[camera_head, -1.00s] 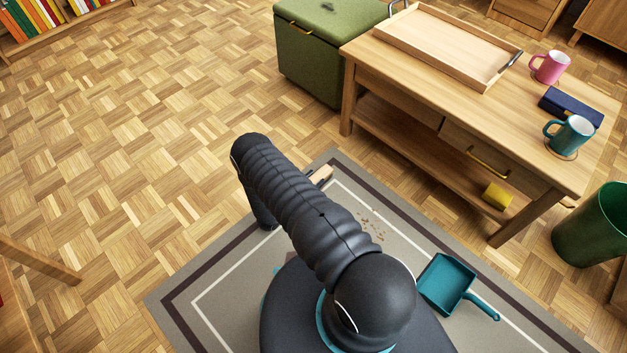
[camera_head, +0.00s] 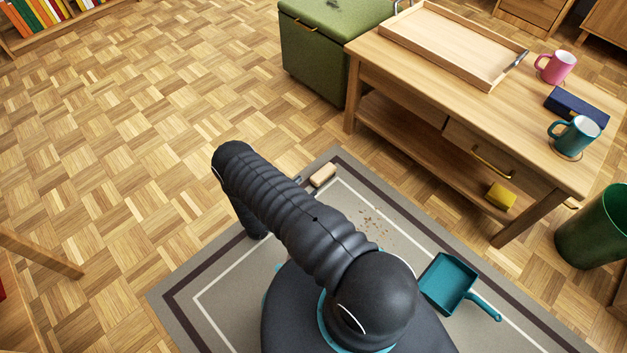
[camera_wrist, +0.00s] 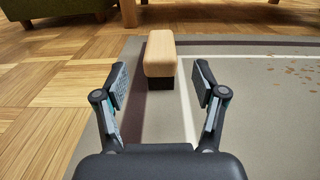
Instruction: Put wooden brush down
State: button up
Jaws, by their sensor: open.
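The wooden brush (camera_head: 323,174) rests on the grey rug near its far edge. In the wrist view the brush (camera_wrist: 160,56) is a pale wooden block with dark bristles underneath, touching the rug. My gripper (camera_wrist: 160,86) is open and empty. Its two fingers point towards the brush, with the near end of the brush lying just beyond the fingertips. In the head view my arm hides most of my gripper; a small part of it (camera_head: 299,180) shows beside the brush.
The rug (camera_head: 215,292) holds scattered crumbs (camera_head: 374,224) and a teal dustpan (camera_head: 447,281) to the right. A wooden table (camera_head: 429,106) with mugs and a tray stands beyond, beside a green ottoman (camera_head: 318,58). A green bin (camera_head: 590,232) stands at right.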

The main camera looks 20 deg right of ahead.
jog(key=v, duration=0.5)
jog(key=shift+s+a, duration=0.1)
jog(key=shift+a, duration=0.2)
jog(key=shift+a+r, duration=0.1)
jog(key=shift+r, duration=0.2)
notch_tip(320, 180, up, 35)
jog(key=d+m+g+y, duration=0.2)
jog(key=m+g+y, duration=0.4)
jog(key=m+g, duration=0.5)
jog(key=s+a+r+m+t+y, duration=0.2)
jog(key=s+r+m+t+y, duration=0.3)
jog(key=s+r, duration=0.6)
jog(key=s+a+r+m+t+y, duration=0.2)
jog(key=s+r+m+t+y, duration=0.3)
jog(key=s+r, duration=0.6)
jog(key=shift+s+r+m+y, duration=0.35)
jog(key=shift+s+m+y, duration=0.1)
jog(key=shift+m, duration=0.15)
jog(key=shift+a, duration=0.1)
